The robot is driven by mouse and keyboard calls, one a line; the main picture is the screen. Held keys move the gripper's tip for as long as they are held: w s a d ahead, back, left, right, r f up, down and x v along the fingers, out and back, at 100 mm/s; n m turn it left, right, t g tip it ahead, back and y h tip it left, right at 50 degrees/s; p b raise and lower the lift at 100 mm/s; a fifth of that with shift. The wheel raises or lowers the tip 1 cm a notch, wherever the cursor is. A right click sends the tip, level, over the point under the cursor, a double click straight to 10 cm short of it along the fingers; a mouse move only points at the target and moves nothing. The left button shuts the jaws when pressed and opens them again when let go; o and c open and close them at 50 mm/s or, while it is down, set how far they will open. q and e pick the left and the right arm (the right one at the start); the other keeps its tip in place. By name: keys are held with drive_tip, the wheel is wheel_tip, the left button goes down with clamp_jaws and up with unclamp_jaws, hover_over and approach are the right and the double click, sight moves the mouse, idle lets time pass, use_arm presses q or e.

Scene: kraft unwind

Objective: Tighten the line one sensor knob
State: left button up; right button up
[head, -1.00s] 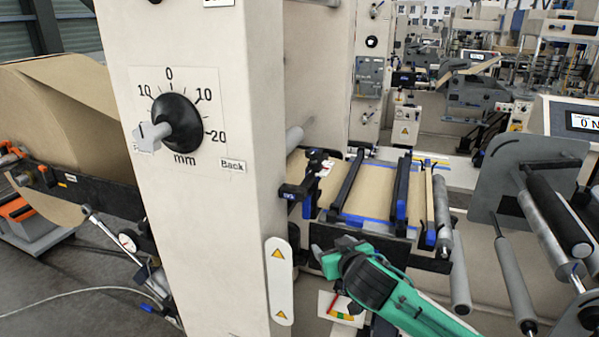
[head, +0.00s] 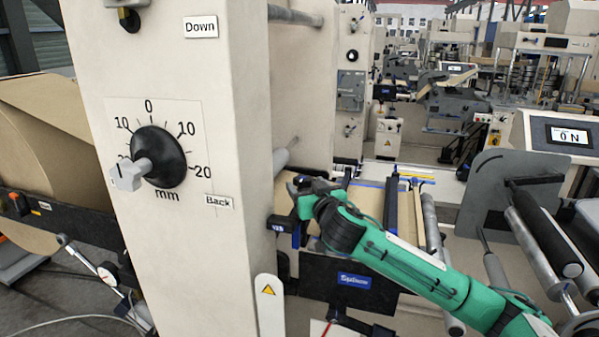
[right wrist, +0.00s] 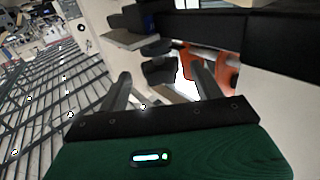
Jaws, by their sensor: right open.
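The green right arm reaches in from the lower right in the head view, and its right gripper (head: 300,193) is beside the edge of the cream column, at a small black sensor block (head: 282,223) with a blue label. The gripper hides part of the sensor and any knob on it. In the right wrist view the right gripper (right wrist: 165,88) is open, its two fingers apart. A dark, rounded part (right wrist: 158,68), possibly the knob, shows beyond and between them; contact cannot be told. My left gripper is not in view.
The cream column (head: 200,270) stands close on the left, with a black dial (head: 163,157) marked in mm. A blue-labelled black splice plate (head: 345,280) lies below the arm. Rollers (head: 545,242) stand at right. A kraft roll (head: 35,150) is behind the column.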

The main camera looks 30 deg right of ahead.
sight(302, 176)
drive_tip(key=p+x, duration=0.1)
drive_tip(key=x, duration=0.3)
drive_tip(key=shift+r, duration=0.15)
drive_tip(key=shift+w+d+p, duration=0.1)
drive_tip(key=shift+w+p, duration=0.2)
drive_tip(key=shift+w, duration=0.45)
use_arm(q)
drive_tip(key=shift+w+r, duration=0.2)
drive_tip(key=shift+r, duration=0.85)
use_arm(e)
drive_tip(key=c, duration=1)
